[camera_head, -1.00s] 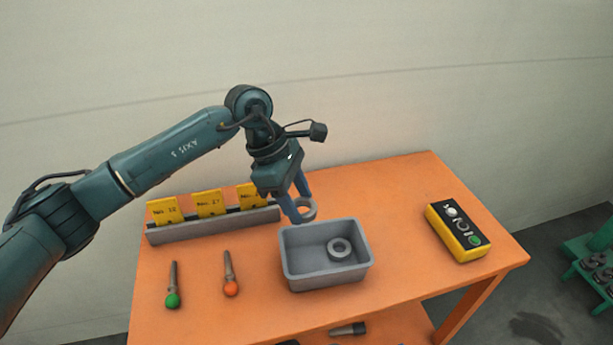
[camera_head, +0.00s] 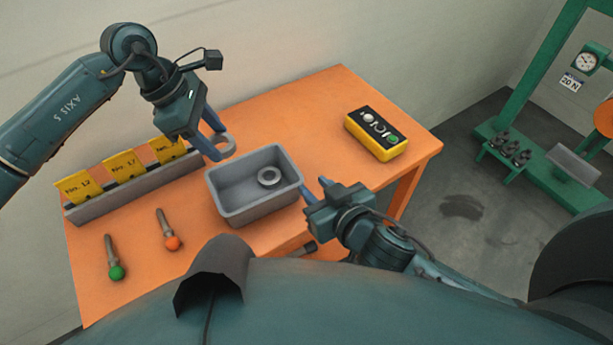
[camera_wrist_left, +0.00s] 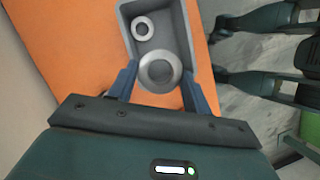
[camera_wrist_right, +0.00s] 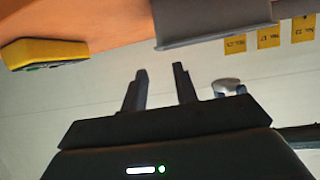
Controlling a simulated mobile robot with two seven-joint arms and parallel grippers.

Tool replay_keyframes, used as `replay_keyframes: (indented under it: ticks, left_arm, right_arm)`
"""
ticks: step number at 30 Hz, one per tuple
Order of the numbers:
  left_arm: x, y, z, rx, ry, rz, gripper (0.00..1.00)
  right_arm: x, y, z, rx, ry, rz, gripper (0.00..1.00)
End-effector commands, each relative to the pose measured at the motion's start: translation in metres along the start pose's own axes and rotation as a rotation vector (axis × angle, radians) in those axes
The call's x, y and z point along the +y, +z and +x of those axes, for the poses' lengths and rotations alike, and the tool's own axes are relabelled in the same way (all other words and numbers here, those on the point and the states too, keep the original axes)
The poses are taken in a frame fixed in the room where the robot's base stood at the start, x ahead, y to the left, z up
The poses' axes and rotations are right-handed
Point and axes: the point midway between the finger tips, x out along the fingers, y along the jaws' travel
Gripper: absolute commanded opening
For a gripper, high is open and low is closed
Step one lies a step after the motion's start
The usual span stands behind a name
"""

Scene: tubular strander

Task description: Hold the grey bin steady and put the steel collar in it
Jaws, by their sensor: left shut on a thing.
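The grey bin (camera_head: 232,213) stands on the orange table with one steel ring (camera_head: 269,176) lying inside it; the ring also shows in the left wrist view (camera_wrist_left: 143,28). My left gripper (camera_head: 220,147) is shut on the steel collar (camera_head: 228,153), held up by the bin's far left corner. In the left wrist view the collar (camera_wrist_left: 160,71) sits between the fingers, overlapping the bin's inside. My right gripper (camera_head: 316,188) is open and empty beside the bin's right end. In the right wrist view its fingers (camera_wrist_right: 161,82) are apart, clear of the bin (camera_wrist_right: 205,28).
A grey rack with yellow number cards (camera_head: 124,168) stands at the table's left back. A green-knobbed tool (camera_head: 114,263) and an orange-knobbed tool (camera_head: 170,234) lie in front of it. A yellow control box (camera_head: 377,134) is at the right. Table between bin and box is clear.

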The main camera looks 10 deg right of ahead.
Motion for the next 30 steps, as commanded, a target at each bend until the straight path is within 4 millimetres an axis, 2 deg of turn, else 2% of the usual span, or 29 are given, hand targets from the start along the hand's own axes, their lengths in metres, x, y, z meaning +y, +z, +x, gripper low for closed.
replay_keyframes:
  ticks: [15,21,30]
  left_arm:
    - [0.0,0.0,-0.001,-0.001,0.001,0.001,0.2]
    - [0.0,0.001,-0.001,-0.001,0.001,0.001,0.2]
    - [0.0,0.001,-0.001,-0.001,0.001,0.001,0.2]
  right_arm:
    - [-0.001,0.0,0.091,0.0,-0.001,0.001,0.29]
    - [-0.001,0.0,0.108,-0.001,-0.001,0.001,0.29]
    - [-0.001,0.001,0.111,-0.001,-0.002,0.002,0.29]
